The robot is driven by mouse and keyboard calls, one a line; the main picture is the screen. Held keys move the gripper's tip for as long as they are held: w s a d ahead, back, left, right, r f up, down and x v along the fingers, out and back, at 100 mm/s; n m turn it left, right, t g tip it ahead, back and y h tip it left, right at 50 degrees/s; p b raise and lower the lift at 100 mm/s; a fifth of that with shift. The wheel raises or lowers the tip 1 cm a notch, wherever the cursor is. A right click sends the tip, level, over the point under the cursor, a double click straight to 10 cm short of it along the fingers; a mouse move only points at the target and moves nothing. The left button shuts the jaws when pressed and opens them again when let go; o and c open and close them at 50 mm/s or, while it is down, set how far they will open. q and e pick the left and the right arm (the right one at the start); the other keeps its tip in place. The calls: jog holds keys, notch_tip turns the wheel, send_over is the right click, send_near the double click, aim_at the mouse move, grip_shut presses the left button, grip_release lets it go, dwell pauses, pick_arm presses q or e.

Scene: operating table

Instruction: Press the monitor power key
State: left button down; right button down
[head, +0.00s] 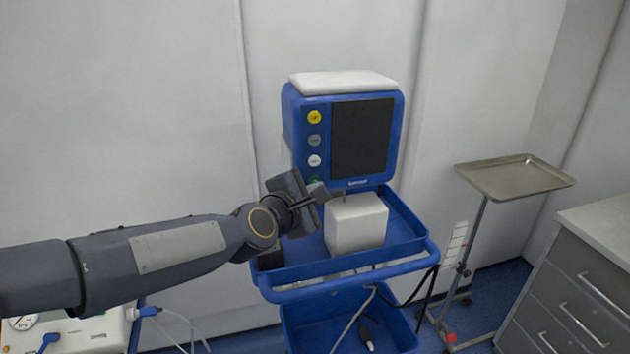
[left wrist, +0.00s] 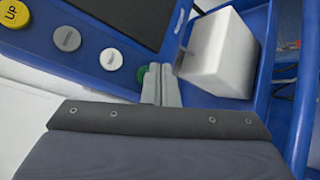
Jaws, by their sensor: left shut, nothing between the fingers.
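The blue monitor (head: 362,186) stands on a cart, its screen (head: 362,138) dark. A column of round keys runs down its left side: yellow (head: 314,117), grey (head: 314,140), white (head: 314,161) and green (head: 314,181) at the bottom. My left gripper (head: 322,193) is shut and empty at the monitor's lower left corner, by the green key. In the left wrist view the closed fingertips (left wrist: 161,72) partly cover the green key (left wrist: 141,76); I cannot tell whether they touch it. The yellow key (left wrist: 14,13) there reads "UP". My right gripper is out of view.
A white box (head: 356,222) sits on the blue cart (head: 400,254) just below the monitor, close to my left fingers. A metal tray stand (head: 514,178) and grey drawers (head: 575,275) are to the right. Cables (head: 405,298) hang from the cart.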

pick_arm(q)
jog(key=shift+s, duration=0.1)
jog(key=s, duration=0.1)
jog(key=s+d+p, duration=0.1)
jog(key=s, duration=0.1)
jog(key=s+p, duration=0.1)
jog(key=s, duration=0.1)
jog(key=shift+s+d, duration=0.25)
jog(key=shift+d, duration=0.15)
jog(key=s+a+f+m+g, duration=0.3)
jog(key=s+a+m, duration=0.65)
jog(key=a, duration=0.25)
jog(key=s+a+f+m+g+y, duration=0.1)
jog(key=s+a+f+m, duration=0.3)
jog(key=s, duration=0.4)
jog(key=s+a+f+m+g+y, duration=0.2)
jog(key=s+a+f+m+g, duration=0.2)
jog(key=s, duration=0.5)
jog(key=shift+a+f, duration=0.2)
jog(key=shift+f, duration=0.75)
